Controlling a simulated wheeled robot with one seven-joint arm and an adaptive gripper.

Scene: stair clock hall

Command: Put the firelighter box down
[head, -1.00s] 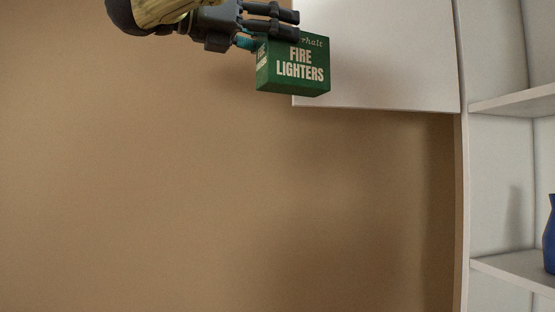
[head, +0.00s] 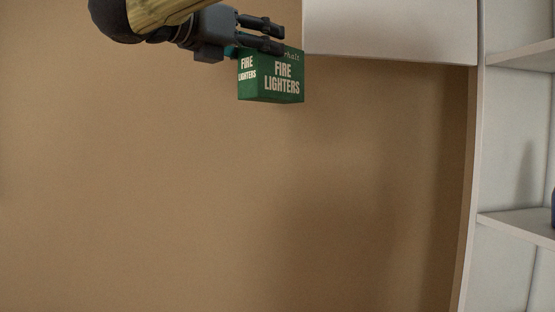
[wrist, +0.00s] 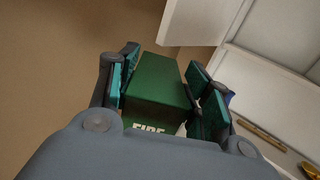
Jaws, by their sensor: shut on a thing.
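The firelighter box (head: 271,77) is green with white "FIRE LIGHTERS" lettering. In the head view it hangs in the air near the top, in front of the tan wall. My gripper (head: 268,38) is shut on it from above and the left. The fingers cover part of its upper edge. In the wrist view the box (wrist: 158,86) sits between the teal pads of my gripper (wrist: 160,92), and part of its lettering shows. No surface shows directly beneath the box in the head view.
A white panel (head: 390,30) juts out at the upper right of the head view, right of the box. The tan wall (head: 200,200) fills the rest.

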